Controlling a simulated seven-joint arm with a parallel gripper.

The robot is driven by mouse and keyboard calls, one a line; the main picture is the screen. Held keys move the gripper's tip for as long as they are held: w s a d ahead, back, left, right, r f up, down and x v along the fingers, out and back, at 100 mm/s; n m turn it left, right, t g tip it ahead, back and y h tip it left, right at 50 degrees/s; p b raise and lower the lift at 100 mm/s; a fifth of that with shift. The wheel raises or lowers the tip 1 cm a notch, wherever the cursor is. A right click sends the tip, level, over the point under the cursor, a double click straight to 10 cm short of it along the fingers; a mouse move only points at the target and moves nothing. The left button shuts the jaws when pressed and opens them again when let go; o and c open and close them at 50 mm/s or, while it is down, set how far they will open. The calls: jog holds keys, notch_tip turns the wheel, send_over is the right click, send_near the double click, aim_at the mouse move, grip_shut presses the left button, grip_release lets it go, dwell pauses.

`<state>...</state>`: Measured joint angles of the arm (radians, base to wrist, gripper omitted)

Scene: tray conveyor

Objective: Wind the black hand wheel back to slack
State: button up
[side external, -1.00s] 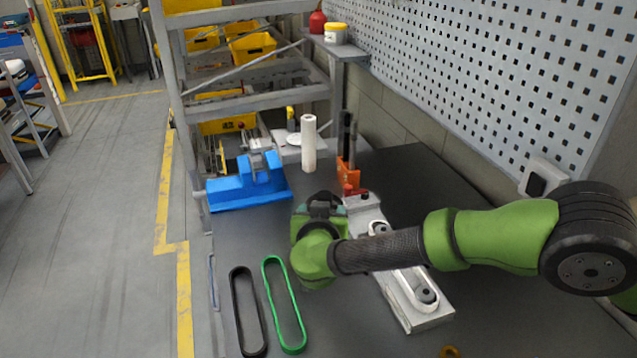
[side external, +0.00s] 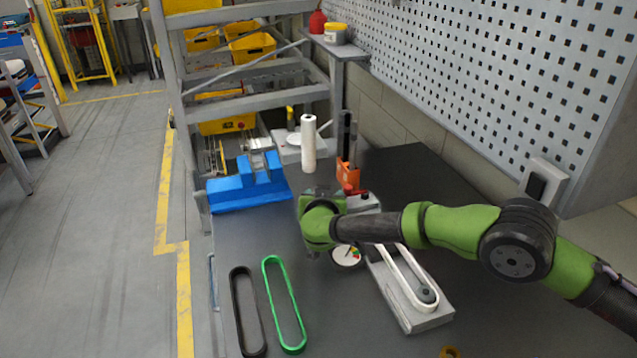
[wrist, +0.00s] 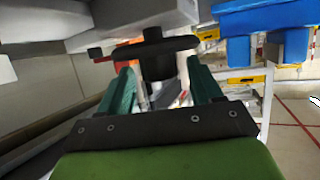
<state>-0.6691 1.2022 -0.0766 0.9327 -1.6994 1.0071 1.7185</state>
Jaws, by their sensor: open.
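The black hand wheel (wrist: 150,50) shows nearly edge-on in the wrist view, with its hub (wrist: 158,68) lying between the two teal fingertips. My gripper (wrist: 158,75) is open around the hub, and I cannot tell whether either finger touches it. In the side view my green wrist hides the wheel and most of my gripper (side external: 325,203). The grey conveyor block (side external: 420,318) carries a white belt (side external: 408,282) around a dark pulley (side external: 427,295). A round dial (side external: 346,257) with coloured marks shows just below my wrist.
A black belt (side external: 239,312) and a green belt (side external: 274,295) lie on the dark bench at the front left. A blue fixture (side external: 240,192), a white roll (side external: 308,145) and an orange holder (side external: 347,173) stand behind. A pegboard wall (side external: 490,90) bounds the right.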

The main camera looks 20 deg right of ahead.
jog(key=c, duration=1.1)
jog(key=shift+o, duration=0.2)
jog(key=shift+s+d+n+t+y, duration=0.1)
jog(key=shift+d+n+t+y, duration=0.15)
jog(key=shift+n+y, duration=1.15)
jog(key=shift+d+n+t+y, duration=0.2)
jog(key=shift+n+y, duration=1)
jog(key=shift+y, duration=0.4)
jog(key=shift+n+y, duration=0.3)
jog(key=shift+a+y, duration=0.1)
jog(key=shift+y, duration=0.2)
jog(key=o, duration=1.1)
jog(key=shift+c, duration=0.2)
jog(key=v, duration=1.7)
